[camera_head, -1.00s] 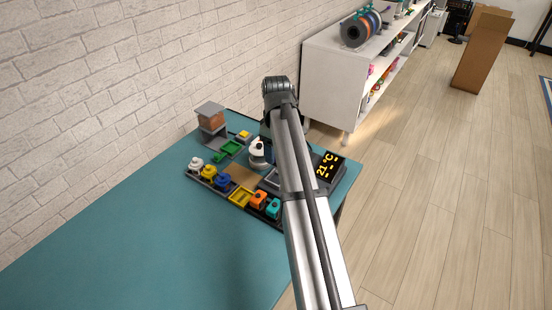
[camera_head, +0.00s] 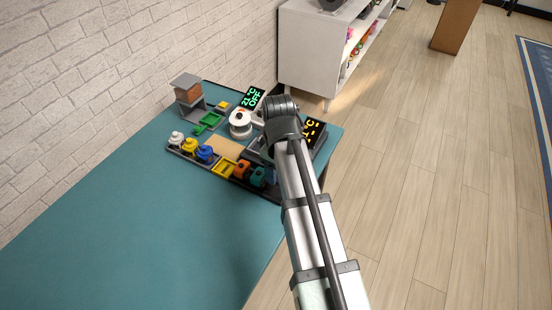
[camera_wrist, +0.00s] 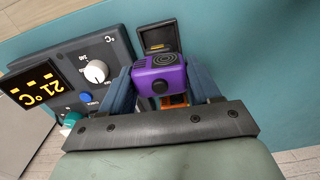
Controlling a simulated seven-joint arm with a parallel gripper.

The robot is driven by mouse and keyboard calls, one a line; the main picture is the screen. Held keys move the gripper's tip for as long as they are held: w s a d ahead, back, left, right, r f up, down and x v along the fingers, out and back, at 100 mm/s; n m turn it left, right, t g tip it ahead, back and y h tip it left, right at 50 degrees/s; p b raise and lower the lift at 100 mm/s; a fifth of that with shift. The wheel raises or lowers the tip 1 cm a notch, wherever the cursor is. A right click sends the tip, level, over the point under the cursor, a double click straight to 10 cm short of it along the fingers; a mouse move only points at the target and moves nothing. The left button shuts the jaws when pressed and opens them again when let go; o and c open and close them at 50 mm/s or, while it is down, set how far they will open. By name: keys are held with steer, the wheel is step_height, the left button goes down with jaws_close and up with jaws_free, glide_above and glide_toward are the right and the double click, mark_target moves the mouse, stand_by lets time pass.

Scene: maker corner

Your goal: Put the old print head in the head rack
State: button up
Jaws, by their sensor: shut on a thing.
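My gripper (camera_wrist: 165,85) shows in the wrist view, its two blue fingers shut on a purple print head (camera_wrist: 160,73) with a dark round knob on its front and a ringed top. In the head view my arm's wrist hides the gripper and the purple head. A dark rack (camera_head: 188,161) runs along the front of the station. A white head (camera_head: 177,138), a yellow head (camera_head: 190,146) and a blue head (camera_head: 205,153) sit at its left part. An orange head (camera_head: 241,169) and a teal head (camera_head: 257,176) sit farther right.
A yellow tray (camera_head: 224,167) lies between the blue and orange heads. A control box with a white knob (camera_wrist: 96,71) is beside my gripper. The table's left is clear.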

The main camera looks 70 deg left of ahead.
steer(key=shift+f, duration=3.05)
steer(key=shift+f, duration=0.5)
steer(key=o, duration=1.2)
steer(key=shift+r, duration=3.5)
